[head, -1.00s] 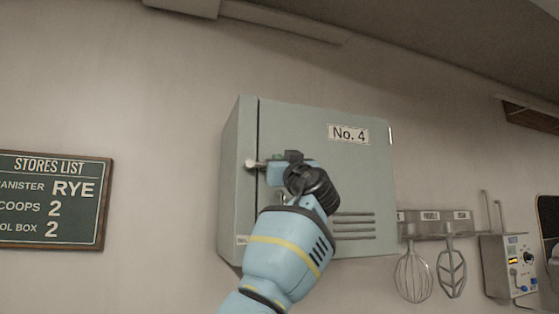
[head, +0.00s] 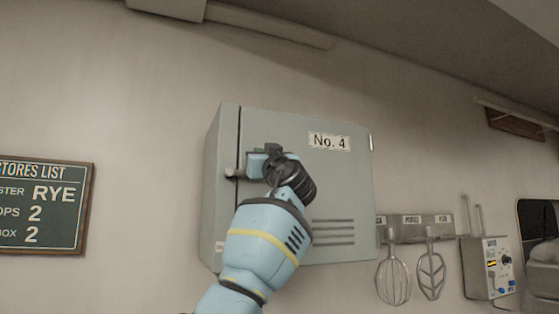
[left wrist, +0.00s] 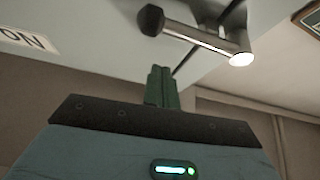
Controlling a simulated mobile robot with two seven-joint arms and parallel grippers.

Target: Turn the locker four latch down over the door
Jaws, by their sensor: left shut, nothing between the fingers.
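The locker four (head: 340,185) is a grey-green wall box with a "No. 4" label on its door. Its latch (head: 231,173) shows in the head view as a pale knob at the door's left seam; the rest is hidden behind my gripper. In the left wrist view the latch (left wrist: 200,38) is a metal bar with a dark end and a bright round end. My left gripper (head: 262,152) is shut and empty, in front of the door just right of and above the knob. Its green fingers (left wrist: 162,86) show beside the bar, apparently apart from it. My right gripper is out of view.
A stores list board (head: 42,205) hangs left of the locker. A rack (head: 415,227) with whisks (head: 393,281) and a control box (head: 488,268) are at the right. A pipe-like fixture (head: 270,25) runs above. The wall between board and locker is clear.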

